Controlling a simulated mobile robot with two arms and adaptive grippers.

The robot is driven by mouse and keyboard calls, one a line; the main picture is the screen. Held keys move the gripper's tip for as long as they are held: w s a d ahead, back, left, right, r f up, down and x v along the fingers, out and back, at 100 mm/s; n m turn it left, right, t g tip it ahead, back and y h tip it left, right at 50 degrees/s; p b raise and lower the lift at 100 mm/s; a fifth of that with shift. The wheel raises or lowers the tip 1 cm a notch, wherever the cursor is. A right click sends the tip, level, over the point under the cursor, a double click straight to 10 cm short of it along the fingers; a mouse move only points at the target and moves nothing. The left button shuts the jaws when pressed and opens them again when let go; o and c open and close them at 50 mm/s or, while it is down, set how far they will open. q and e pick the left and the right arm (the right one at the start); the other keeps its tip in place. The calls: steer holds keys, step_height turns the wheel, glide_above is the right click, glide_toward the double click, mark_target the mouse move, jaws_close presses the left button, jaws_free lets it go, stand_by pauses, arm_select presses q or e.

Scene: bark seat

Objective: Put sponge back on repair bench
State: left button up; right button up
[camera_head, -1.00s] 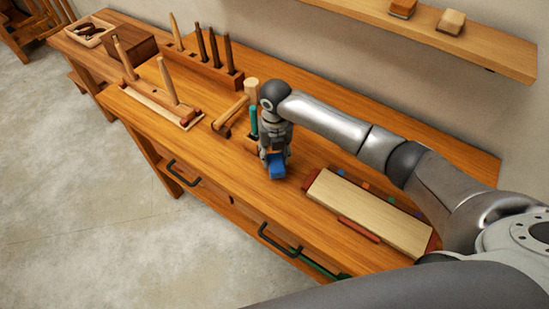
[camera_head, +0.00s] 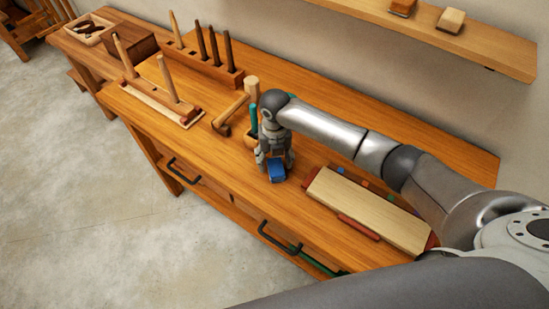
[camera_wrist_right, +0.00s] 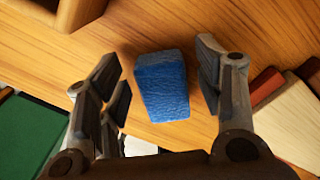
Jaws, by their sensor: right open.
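The blue sponge (camera_head: 277,171) rests on the wooden repair bench (camera_head: 315,150), near its front edge. My right gripper (camera_head: 275,163) points down just over the sponge. In the right wrist view the sponge (camera_wrist_right: 162,86) lies between the two open, spread fingers (camera_wrist_right: 163,88), with a gap on each side. The fingers do not grip it. My left gripper is not in view.
A pale board (camera_head: 370,208) with coloured pieces around it lies to the right. A mallet (camera_head: 230,114) and a tool rack (camera_head: 210,70) stand to the left and behind. A wall shelf (camera_head: 440,38) holds two blocks. Bare bench lies behind my gripper.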

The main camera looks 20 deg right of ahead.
mark_target(275, 160)
steer(key=shift+r, duration=0.1)
steer(key=shift+r, duration=0.25)
step_height(275, 160, up, 12)
steer(key=b, duration=0.2)
steer(key=shift+f, duration=0.15)
steer(key=shift+s, duration=0.1)
